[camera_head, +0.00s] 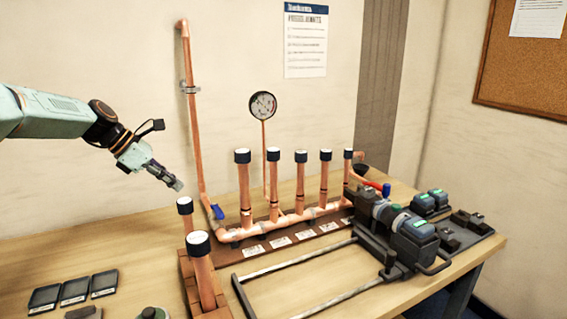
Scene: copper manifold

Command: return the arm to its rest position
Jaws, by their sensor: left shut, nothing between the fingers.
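My left gripper (175,183) hangs in the air at the left, with its arm coming in from the left edge. Its fingers are together with nothing between them, and it points down and to the right. It is above the table, up and left of the two front capped copper stubs, and apart from them. The copper manifold (285,224) lies on a dark base, with several black-capped upright stubs and a tall pipe at its left end. My right gripper is not in view.
Two capped stubs (203,270) stand in a wooden block at the front. A pressure gauge (262,106) rises behind the manifold. A pressing tool (413,240) and batteries (431,202) are at the right. Dark flat cases (75,290) lie front left. The table's left rear is clear.

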